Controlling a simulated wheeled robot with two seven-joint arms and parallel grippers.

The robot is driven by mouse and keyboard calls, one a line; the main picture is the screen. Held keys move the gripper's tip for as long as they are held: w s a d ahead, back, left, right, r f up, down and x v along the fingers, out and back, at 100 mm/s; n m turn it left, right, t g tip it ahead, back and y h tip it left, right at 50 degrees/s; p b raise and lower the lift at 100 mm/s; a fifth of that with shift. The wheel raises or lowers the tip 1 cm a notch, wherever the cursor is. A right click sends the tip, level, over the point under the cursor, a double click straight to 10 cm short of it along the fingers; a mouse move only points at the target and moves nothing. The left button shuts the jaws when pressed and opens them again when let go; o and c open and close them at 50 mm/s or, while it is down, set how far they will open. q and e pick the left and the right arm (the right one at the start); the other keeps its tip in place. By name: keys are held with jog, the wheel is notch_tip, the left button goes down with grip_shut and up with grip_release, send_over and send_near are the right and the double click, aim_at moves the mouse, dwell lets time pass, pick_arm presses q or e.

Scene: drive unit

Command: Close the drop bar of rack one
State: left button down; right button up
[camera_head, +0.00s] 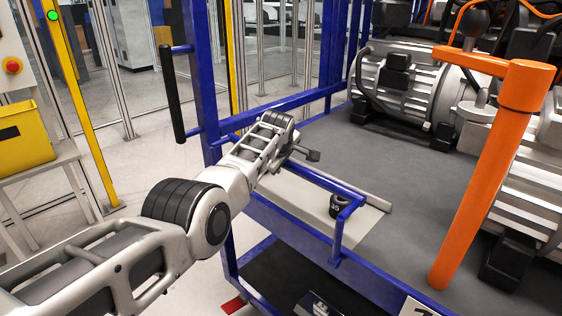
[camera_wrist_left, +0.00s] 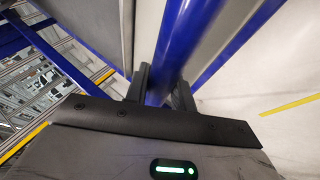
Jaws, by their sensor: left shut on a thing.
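The blue drop bar (camera_head: 325,182) is a bent tube at the near side of the blue rack (camera_head: 203,75). It runs out over the grey rack deck from beside my left wrist, then bends down to the rack's front edge. My left arm reaches in from the left to this bar. In the left wrist view, the dark fingers of my left gripper (camera_wrist_left: 160,88) are shut around a blue tube (camera_wrist_left: 185,40), which appears to be this bar. In the head view, the wrist hides most of the fingers. My right gripper is not in view.
An orange post with an arm (camera_head: 480,170) stands on the right, in front of silver drive units (camera_head: 410,95). A small black weight-like object (camera_head: 340,206) sits by the bar. A yellow bin (camera_head: 22,138) is at the far left. The floor behind my arm is clear.

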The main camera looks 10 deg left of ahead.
pick_arm(q)
jog(key=shift+w+r, duration=0.15)
jog(key=shift+r, duration=0.15)
jog(key=c, duration=1.2)
grip_release()
jog(key=shift+c, duration=0.2)
jog(key=shift+o, duration=0.3)
jog(key=shift+d+f, duration=0.1)
jog(key=shift+f, duration=0.05)
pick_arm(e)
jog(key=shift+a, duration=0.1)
pick_arm(q)
jog(key=shift+s+r+p, duration=0.25)
jog(key=shift+r+p, duration=0.1)
jog(key=shift+p, duration=0.1)
jog(key=p+v, duration=0.1)
jog(key=v, duration=1.4)
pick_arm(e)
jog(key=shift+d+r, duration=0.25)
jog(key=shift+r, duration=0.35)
